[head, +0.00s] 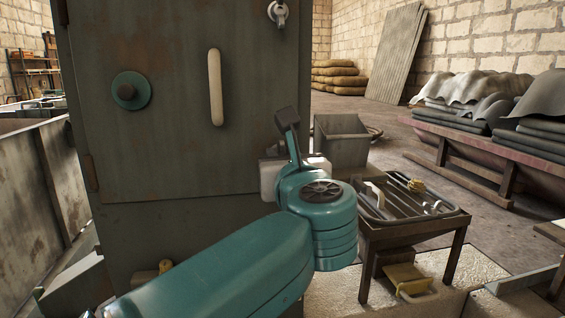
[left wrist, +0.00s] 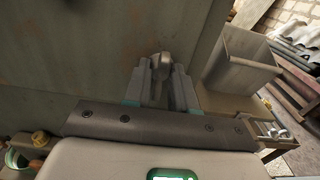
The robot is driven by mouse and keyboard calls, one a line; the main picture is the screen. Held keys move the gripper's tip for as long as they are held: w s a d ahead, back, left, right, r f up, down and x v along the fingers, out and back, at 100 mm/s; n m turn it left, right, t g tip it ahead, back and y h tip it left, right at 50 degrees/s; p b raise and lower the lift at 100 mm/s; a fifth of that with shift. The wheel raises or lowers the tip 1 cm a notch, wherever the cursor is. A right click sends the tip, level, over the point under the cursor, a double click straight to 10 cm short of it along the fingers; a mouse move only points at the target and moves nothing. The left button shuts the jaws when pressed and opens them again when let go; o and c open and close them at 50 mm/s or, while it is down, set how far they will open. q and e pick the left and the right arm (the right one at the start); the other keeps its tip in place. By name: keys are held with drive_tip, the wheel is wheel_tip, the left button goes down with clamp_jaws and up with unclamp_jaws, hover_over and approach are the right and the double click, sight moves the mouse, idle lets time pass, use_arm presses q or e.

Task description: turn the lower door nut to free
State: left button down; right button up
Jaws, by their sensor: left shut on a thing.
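The grey-green door (head: 175,150) stands upright in the head view, with a pale vertical handle and a round teal boss. The upper door nut (head: 277,12), bright metal with wings, sits at the door's top right edge. My left gripper (left wrist: 163,75) is at the door's lower right edge, with its fingers shut around the lower door nut (left wrist: 163,60). Only the nut's rounded metal end shows between the fingertips. In the head view my teal wrist hides most of the gripper and the nut. My right gripper is in neither view.
A stand with a dark tray (head: 455,213) of tools is right of my left wrist. A grey open bin (head: 341,143) stands behind it, near the door's right edge. Sheet-covered stacks (head: 480,95) lie far right. Open floor shows between bin and stacks.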

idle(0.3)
use_arm(q)
drive_tip(key=c, duration=0.9)
unclamp_jaws()
